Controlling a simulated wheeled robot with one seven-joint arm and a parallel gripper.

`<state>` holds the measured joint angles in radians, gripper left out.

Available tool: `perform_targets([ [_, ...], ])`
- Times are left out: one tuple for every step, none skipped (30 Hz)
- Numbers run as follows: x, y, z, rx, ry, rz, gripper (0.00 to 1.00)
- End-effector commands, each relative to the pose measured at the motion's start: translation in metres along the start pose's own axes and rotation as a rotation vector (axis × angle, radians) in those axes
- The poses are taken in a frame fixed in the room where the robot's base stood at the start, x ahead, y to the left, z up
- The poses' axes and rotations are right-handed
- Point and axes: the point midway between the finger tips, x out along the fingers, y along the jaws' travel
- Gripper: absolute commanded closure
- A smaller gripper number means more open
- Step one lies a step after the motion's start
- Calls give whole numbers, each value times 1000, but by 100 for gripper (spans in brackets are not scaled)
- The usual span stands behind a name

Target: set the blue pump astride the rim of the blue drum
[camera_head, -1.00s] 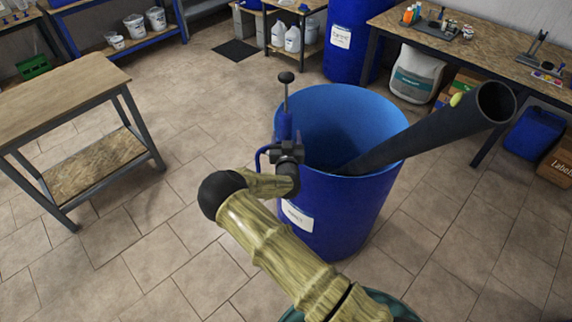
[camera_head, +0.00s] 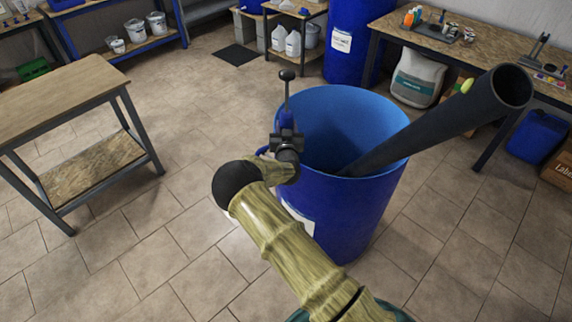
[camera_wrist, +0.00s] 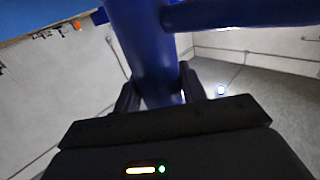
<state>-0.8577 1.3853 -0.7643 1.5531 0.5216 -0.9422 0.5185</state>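The blue pump (camera_head: 285,119) is upright, with a thin rod and black knob handle on top. My gripper (camera_head: 287,139) is at its body, over the left edge of the open blue drum (camera_head: 345,215). In the wrist view the pump's blue cylinder (camera_wrist: 145,50) stands between the two black fingers (camera_wrist: 160,92), which look closed on it. A blue arm of the pump runs to the right there. The pump's lower part is hidden behind my gripper and wrist, so I cannot tell whether it straddles or touches the rim.
A wide black tube (camera_head: 440,125) leans out of the drum to the right. A wooden table (camera_head: 60,95) stands at left, a workbench (camera_head: 470,55) at back right. A second blue drum (camera_head: 352,40) is behind. The floor at left between table and drum is clear.

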Motion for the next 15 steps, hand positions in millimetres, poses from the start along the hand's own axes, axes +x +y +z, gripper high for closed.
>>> perform_targets([
  [0,0,0,0,0,-1,85],
  [0,0,0,0,0,0,91],
  [0,0,0,0,0,-1,99],
  [0,0,0,0,0,-1,100],
  [0,0,0,0,0,-1,100],
  [0,0,0,0,0,-1,100],
  [1,-1,-4,1,7,-2,100],
  [1,-1,-4,1,7,-2,100],
  [1,-1,-4,1,7,-2,100],
  [1,-1,-4,1,7,-2,100],
  [1,-1,-5,2,7,-2,100],
  [1,-1,-6,2,7,-2,100],
  [1,-1,-7,2,7,-1,100],
  [1,-1,-8,2,7,-1,100],
  [1,-1,-10,2,7,-1,100],
])
